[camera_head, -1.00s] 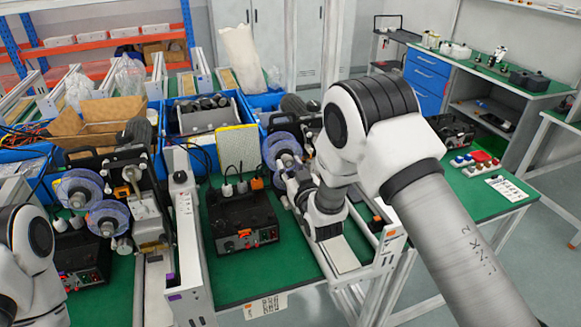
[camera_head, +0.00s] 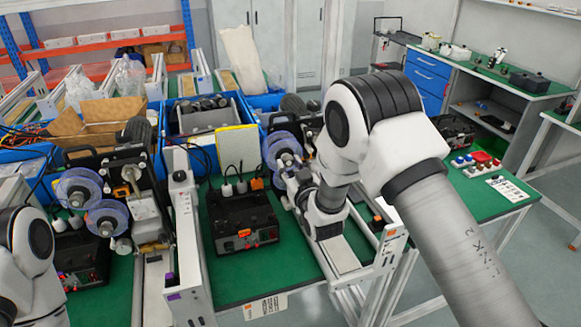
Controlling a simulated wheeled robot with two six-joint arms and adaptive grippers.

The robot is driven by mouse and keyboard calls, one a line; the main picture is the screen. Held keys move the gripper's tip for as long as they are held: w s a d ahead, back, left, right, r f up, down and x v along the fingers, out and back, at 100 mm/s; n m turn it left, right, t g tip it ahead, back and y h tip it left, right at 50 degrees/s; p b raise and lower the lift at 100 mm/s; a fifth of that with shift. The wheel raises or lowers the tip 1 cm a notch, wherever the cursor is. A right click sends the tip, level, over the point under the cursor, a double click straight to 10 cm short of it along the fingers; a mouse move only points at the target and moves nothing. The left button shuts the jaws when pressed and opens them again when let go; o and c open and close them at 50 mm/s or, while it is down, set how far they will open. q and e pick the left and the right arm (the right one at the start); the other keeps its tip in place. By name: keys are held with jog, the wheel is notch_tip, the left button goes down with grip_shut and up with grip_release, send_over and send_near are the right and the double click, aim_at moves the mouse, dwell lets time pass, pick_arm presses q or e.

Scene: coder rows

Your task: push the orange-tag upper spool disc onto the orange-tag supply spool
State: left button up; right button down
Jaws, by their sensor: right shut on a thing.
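A translucent blue-violet spool disc (camera_head: 281,150) stands upright at the coder machine to the right of centre. My right gripper (camera_head: 294,181) is at the lower right edge of this disc, shut, and seems to hold it. My wrist hides most of the fingers and the contact. The supply spool behind the disc is largely hidden, so I cannot tell whether the disc touches it.
A black control box (camera_head: 241,222) stands left of my right wrist. Another coder with two translucent discs (camera_head: 79,188) stands at left. Blue bins (camera_head: 213,112) line the back. A green-topped side table (camera_head: 484,190) stands at right.

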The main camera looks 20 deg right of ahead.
dwell(0.5)
jog(key=shift+w+b, duration=0.45)
jog(key=shift+w, duration=0.05)
jog(key=c, duration=0.7)
grip_release()
